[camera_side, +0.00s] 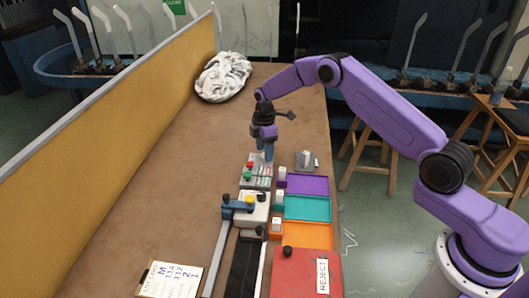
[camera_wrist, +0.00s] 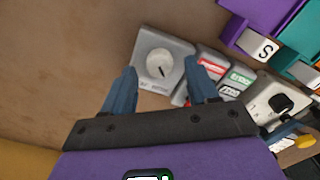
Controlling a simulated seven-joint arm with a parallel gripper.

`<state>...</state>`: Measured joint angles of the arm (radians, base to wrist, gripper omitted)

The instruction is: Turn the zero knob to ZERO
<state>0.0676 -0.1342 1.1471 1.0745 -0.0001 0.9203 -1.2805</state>
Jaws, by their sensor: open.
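The zero knob (camera_wrist: 159,62) is a round pale dial on a grey box (camera_wrist: 177,47) in the wrist view. A dark mark shows on its lower part. Small print lies on the box below it, too small to read surely. My gripper (camera_wrist: 160,68) is open, with one blue finger on each side of the knob's lower part in this view. I cannot tell whether either finger touches it. In the side view my gripper (camera_side: 267,156) points down at the far end of the row of devices, and the knob is hidden there.
A panel with red and green labels (camera_wrist: 222,75) sits right beside the knob box. A pale device with a black knob (camera_wrist: 281,103) follows. Purple (camera_side: 307,184), teal (camera_side: 307,208) and orange (camera_side: 301,234) trays lie to the right. The brown table (camera_side: 180,150) is clear on the left.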

